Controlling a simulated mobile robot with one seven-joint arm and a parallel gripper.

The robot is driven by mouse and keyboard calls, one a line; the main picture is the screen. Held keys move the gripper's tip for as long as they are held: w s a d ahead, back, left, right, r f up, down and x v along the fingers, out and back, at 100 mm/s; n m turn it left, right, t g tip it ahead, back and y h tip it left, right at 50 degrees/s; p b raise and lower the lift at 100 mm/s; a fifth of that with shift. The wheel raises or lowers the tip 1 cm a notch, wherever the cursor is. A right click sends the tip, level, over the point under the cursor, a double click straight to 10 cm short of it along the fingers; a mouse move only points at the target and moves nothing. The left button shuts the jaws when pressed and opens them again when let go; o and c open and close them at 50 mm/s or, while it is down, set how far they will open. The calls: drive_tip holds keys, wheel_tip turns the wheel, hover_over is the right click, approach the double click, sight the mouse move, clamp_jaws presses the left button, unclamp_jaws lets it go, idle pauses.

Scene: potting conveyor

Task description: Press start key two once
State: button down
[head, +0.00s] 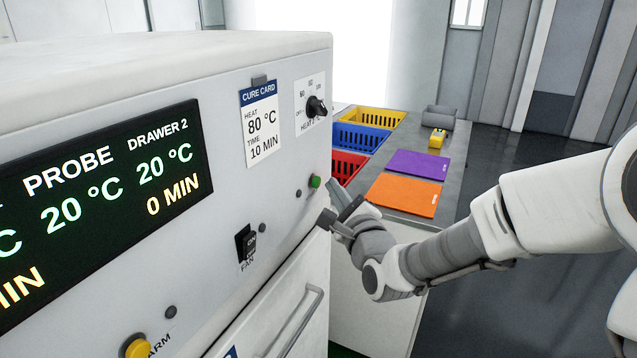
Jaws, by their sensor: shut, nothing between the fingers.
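A small green button (315,181) sits on the white front panel of the oven-like machine (225,205), near the panel's right edge. No label on it can be read, so I cannot tell whether it is start key two. My gripper (331,217) is shut and empty, close to the panel's right edge. In the picture it is just below and right of the green button. I cannot tell whether it touches the panel. The display (100,200) reads 20 °C for probe and drawer 2, and 0 MIN.
A black fan switch (245,243), a yellow button (137,348), a dial (316,107) and a cure card (261,122) are on the panel. A drawer handle (295,325) sticks out below. Behind, a grey bench (440,165) holds coloured bins and mats.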

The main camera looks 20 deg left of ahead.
drive_tip(key=shift+a, duration=0.1)
drive_tip(key=shift+a, duration=0.35)
drive_tip(key=shift+a+b, duration=0.45)
idle(0.8)
drive_tip(key=shift+d, duration=0.85)
drive_tip(key=shift+d, duration=0.15)
drive_tip(key=d, duration=0.1)
drive_tip(key=d+p, duration=0.1)
drive_tip(key=d, duration=0.2)
drive_tip(key=shift+s+d, duration=0.25)
drive_tip(key=shift+d, duration=0.15)
idle(0.5)
